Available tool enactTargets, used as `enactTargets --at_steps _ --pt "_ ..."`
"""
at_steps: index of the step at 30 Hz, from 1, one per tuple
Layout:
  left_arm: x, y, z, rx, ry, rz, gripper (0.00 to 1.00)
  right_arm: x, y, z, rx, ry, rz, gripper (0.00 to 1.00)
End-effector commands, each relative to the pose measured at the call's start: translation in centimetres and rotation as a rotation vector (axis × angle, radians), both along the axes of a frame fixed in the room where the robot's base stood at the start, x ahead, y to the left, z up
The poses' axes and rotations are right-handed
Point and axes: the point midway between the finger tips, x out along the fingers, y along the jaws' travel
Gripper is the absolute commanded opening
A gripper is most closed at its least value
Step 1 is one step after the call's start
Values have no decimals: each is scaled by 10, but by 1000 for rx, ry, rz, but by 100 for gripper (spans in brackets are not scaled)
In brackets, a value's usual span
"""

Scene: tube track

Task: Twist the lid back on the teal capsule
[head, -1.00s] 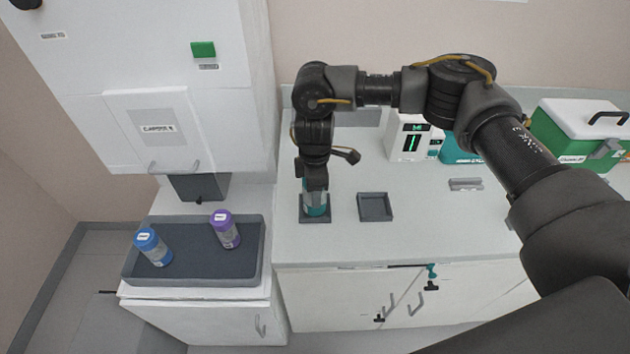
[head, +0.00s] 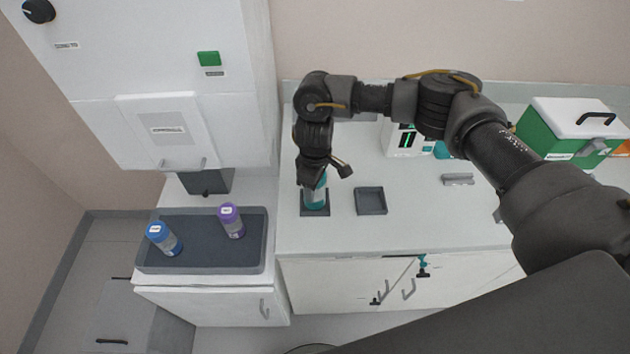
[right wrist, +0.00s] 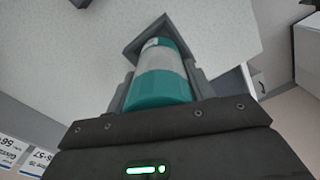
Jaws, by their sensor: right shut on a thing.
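The teal capsule (head: 317,199) stands upright on a small dark square holder (head: 315,210) on the counter. My right gripper (head: 314,184) reaches down over it from above and is shut on its teal top. In the right wrist view the capsule (right wrist: 160,70) lies between the two fingers, with a teal end near the palm and a grey-white middle. The dark holder (right wrist: 150,30) shows beyond its far end. The seam between lid and body is not clear. My left gripper is not in view.
A shallow dark empty tray (head: 370,201) sits right of the holder. A larger tray (head: 258,240) on the left holds a blue-lidded capsule (head: 164,238) and a purple-lidded capsule (head: 231,221). A green-and-white box (head: 570,130) stands at the back right.

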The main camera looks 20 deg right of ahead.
Motion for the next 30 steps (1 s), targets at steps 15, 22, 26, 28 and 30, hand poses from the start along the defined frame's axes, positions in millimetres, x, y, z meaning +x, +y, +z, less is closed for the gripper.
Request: enactTargets --at_steps 15,22,26,28,30 --pt "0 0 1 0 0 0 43 0 0 0 1 -1 -6 75" --pt "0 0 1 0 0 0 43 0 0 0 1 1 -6 78" --pt "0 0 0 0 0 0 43 0 0 -1 1 0 11 78" --pt "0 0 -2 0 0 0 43 0 0 -1 1 -1 44 78" --pt "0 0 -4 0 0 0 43 0 0 -2 1 -1 101 78"
